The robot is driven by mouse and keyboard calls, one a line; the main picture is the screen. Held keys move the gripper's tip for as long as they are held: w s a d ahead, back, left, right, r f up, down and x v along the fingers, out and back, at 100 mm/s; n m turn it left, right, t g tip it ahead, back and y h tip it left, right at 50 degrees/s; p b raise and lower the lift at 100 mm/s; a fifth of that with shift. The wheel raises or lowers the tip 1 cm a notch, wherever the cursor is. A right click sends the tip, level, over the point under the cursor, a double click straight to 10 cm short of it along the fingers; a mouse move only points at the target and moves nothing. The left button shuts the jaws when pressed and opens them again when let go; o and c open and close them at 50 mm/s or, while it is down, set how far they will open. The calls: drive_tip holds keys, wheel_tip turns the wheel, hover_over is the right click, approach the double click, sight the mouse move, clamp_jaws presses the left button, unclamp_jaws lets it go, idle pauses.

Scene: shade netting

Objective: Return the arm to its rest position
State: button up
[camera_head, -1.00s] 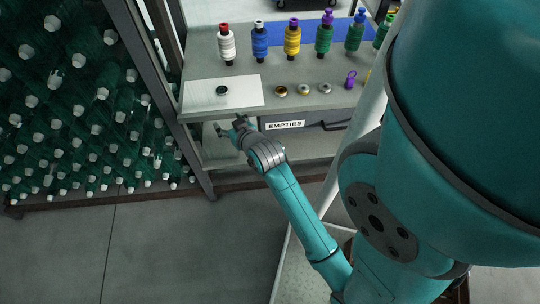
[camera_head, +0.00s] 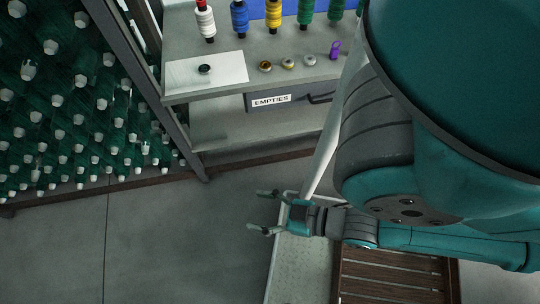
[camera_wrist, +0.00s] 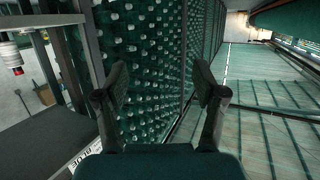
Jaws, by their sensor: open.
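My gripper (camera_head: 264,211) is open and empty in the head view, over the floor in front of the shelf unit and apart from it. My forearm stretches from it to the right, beside my large teal arm links. In the wrist view my gripper's two fingers (camera_wrist: 166,84) stand wide apart with nothing between them. Beyond them are the green netting rack and the floor.
A grey workbench (camera_head: 290,48) holds several thread spools, a white sheet (camera_head: 228,70), small round pieces and a purple item (camera_head: 335,49). An EMPTIES bin (camera_head: 272,99) sits beneath. The bobbin rack (camera_head: 70,115) stands left. A wooden slatted surface (camera_head: 392,275) is at lower right. Floor lower left is clear.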

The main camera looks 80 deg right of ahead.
drive_tip(key=shift+s+a+r+n+y, duration=0.15)
drive_tip(key=shift+s+a+r+y, duration=0.1)
drive_tip(key=shift+s+r, duration=0.3)
drive_tip(key=shift+s+a+r+n+y, duration=0.2)
drive_tip(key=shift+s+r, duration=0.1)
drive_tip(key=shift+s, duration=0.3)
